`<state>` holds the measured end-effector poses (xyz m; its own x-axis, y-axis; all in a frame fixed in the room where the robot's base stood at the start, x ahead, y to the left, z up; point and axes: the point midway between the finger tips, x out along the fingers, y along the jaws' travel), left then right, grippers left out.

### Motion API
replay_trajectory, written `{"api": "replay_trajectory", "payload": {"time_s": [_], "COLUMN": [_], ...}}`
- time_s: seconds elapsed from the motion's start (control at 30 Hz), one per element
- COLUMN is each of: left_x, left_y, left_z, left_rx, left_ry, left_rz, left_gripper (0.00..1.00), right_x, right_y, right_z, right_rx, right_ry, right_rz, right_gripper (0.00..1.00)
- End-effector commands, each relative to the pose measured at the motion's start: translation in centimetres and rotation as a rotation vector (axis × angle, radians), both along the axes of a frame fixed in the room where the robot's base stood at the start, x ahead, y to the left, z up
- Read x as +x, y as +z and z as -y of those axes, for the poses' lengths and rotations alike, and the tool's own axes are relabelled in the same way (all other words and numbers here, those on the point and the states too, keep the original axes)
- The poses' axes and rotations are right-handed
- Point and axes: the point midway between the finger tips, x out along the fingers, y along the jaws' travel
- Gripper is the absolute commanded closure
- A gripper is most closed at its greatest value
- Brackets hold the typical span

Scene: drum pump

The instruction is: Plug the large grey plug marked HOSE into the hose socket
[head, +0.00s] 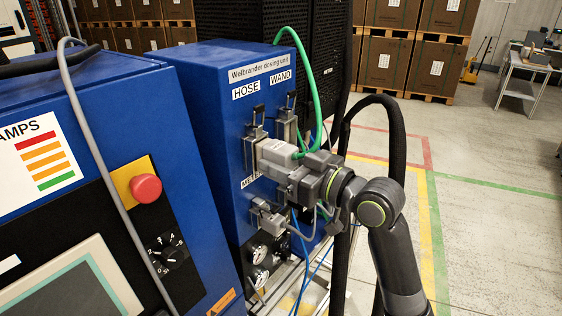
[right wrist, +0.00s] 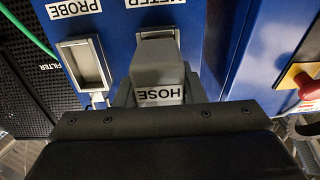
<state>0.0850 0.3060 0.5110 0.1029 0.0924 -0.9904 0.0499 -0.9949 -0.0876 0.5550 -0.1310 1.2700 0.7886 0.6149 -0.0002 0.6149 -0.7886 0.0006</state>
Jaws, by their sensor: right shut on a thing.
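The large grey plug (head: 275,152) is held in front of the blue dosing unit, below its HOSE label. Its HOSE marking shows upside down in the right wrist view (right wrist: 160,93). My right gripper (head: 299,172) is shut on the plug, with a finger on each side. The hose socket (head: 255,128) is a metal frame with a black latch on top. The plug's front end is at this frame, lined up roughly with it; how deep it sits is hidden. The WAND socket (head: 286,125) beside it looks empty in the right wrist view (right wrist: 87,66). My left gripper is out of view.
A smaller grey plug (head: 268,216) with a cable sits lower on the unit. A green line (head: 312,80) arches down close to my gripper. A thick black hose (head: 395,120) loops behind my arm. The blue cabinet with a red button (head: 146,188) stands at left.

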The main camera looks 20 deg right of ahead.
Motion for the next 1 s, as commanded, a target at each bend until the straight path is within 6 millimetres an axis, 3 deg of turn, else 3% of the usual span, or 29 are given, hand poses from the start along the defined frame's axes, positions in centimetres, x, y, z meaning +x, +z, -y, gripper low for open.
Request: {"api": "replay_trajectory", "payload": {"time_s": [1.0], "left_x": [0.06], "left_y": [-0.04], "left_z": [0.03], "left_rx": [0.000], "left_ry": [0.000], "left_rz": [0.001], "left_gripper": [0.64], "right_x": [0.78], "right_y": [0.05], "right_z": [-0.62], "right_rx": [0.002], "right_ry": [0.000], "right_rz": [0.001], "right_gripper": [0.91]}}
